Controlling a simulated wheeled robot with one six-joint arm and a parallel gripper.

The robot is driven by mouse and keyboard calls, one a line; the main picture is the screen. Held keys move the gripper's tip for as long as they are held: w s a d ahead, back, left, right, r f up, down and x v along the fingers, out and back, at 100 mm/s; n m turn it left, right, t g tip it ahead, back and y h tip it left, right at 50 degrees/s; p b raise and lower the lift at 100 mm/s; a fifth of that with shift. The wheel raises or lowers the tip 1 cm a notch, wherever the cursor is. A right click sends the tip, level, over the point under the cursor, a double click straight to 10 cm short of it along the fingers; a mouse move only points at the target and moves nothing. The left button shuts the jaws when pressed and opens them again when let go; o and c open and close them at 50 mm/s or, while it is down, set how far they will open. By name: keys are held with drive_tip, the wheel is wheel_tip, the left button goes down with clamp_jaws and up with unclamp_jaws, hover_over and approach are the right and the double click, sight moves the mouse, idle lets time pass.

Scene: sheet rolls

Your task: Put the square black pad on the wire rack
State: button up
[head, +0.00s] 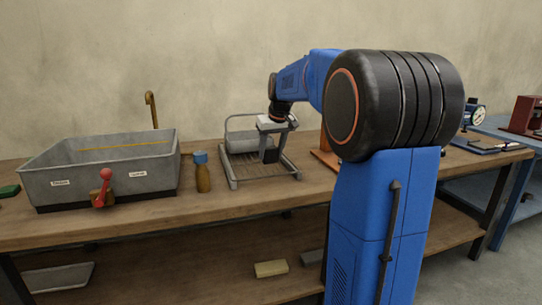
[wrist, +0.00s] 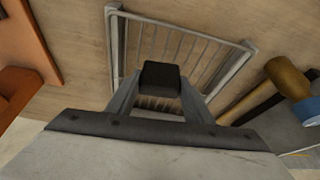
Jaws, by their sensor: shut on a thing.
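The square black pad (wrist: 160,78) is held between the two fingers of my gripper (wrist: 158,90) in the wrist view. In the head view the dark pad (head: 270,156) hangs below my gripper (head: 269,146), over the right part of the wire rack (head: 233,173). My gripper is shut on the pad. In the wrist view the rack's bars and rim (wrist: 190,27) show behind and around the pad. I cannot tell whether the pad touches the rack. The gripper body hides the near part of the rack in the wrist view.
A grey basin (head: 100,175) with a red-knobbed lever (head: 104,185) is further left. An orange-brown object (head: 325,157) stands right of the rack.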

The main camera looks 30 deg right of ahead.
drive_tip(key=shift+f, duration=0.8)
drive_tip(key=shift+f, duration=0.15)
drive_tip(key=o, duration=1.1)
drive_tip(key=d+v, duration=0.1)
drive_tip(key=v, duration=1.1)
drive_tip(key=s+a+f, duration=0.3)
drive_tip(key=s+a, duration=0.5)
drive_tip(key=a, duration=0.2)
drive_tip(key=s+a+f, duration=0.4)
drive_tip(key=s+f, duration=0.3)
drive_tip(key=s, duration=0.1)
drive_tip(key=s+a+f+n, duration=0.1)
drive_tip(key=s+a+f, duration=0.3)
drive_tip(key=s+f, duration=0.2)
drive_tip(key=s+a+f+n, duration=0.1)
drive_tip(key=s+a+f, duration=0.3)
drive_tip(key=s+f, duration=0.3)
drive_tip(key=shift+s+a+f+y, duration=0.15)
drive_tip(key=shift+s+y, duration=0.05)
drive_tip(key=shift+s, duration=0.7)
drive_tip(key=shift+s+a+f+y, duration=0.15)
drive_tip(key=shift+s+a+y, duration=0.05)
drive_tip(key=shift+s, duration=0.7)
